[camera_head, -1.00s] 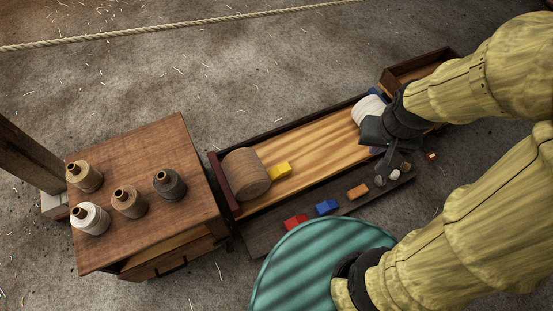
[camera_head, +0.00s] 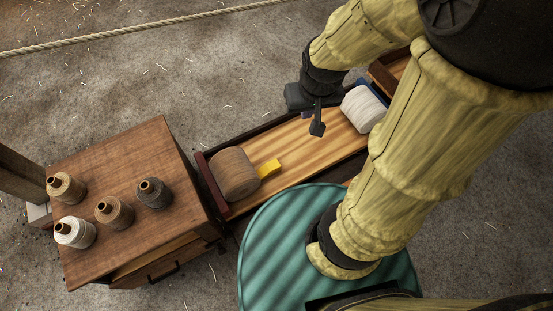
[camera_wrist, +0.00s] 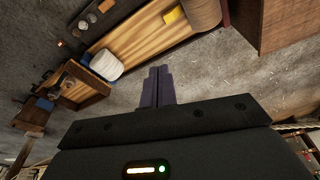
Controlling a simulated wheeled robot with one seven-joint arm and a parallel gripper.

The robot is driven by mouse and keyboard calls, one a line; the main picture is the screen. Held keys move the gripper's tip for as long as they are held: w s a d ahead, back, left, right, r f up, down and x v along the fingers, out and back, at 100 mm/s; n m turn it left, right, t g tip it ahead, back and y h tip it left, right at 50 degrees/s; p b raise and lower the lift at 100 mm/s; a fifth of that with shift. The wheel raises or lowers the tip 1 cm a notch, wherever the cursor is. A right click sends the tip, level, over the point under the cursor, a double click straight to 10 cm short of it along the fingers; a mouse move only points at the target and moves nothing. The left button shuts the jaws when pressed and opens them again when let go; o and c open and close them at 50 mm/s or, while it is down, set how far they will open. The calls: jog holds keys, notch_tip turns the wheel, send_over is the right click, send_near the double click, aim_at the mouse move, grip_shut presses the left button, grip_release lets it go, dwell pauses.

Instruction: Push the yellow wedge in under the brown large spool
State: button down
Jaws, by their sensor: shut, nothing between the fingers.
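The brown large spool (camera_head: 234,174) lies on its side at the left end of the long wooden tray. The yellow wedge (camera_head: 269,169) is on the tray floor at the spool's right side, close against it; whether they touch I cannot tell. In the wrist view the yellow wedge (camera_wrist: 174,15) and part of the brown spool (camera_wrist: 204,11) show at the top edge. My gripper (camera_head: 317,130) is shut and empty, to the right of the wedge and apart from it, near the tray's far wall. Its closed fingers also show in the wrist view (camera_wrist: 158,83).
A white spool (camera_head: 363,109) lies at the tray's right end, with a blue piece (camera_head: 371,87) by it. A wooden cabinet (camera_head: 120,165) with several small bobbins stands left. A rope (camera_head: 130,32) crosses at the back. The tray floor between wedge and white spool is bare.

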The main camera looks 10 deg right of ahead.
aim_at(271, 168)
jog(key=shift+s, duration=0.1)
jog(key=w+f+m+b, duration=0.2)
jog(key=w+f+b, duration=0.3)
jog(key=f, duration=0.3)
jog(key=w+d+f+m+g+b, duration=0.1)
jog(key=w+f+m+b, duration=0.3)
jog(key=f, duration=0.4)
jog(key=w+f+m+b, duration=0.1)
jog(key=w+f+b, duration=0.45)
jog(key=f, duration=0.35)
jog(key=w+f+m+b, duration=0.2)
jog(key=f+b, duration=0.1)
jog(key=f, duration=0.8)
jog(key=w+d+f+m+g+b, duration=0.1)
jog(key=w+f+m+b, duration=0.2)
jog(key=f, duration=0.8)
jog(key=w+d+f+m+b, duration=0.1)
jog(key=f+b, duration=0.4)
jog(key=f, duration=0.6)
jog(key=shift+w+d+m+g, duration=0.15)
jog(key=shift+w+m+g, duration=0.15)
jog(key=shift+w+m, duration=0.5)
jog(key=shift+f, duration=0.2)
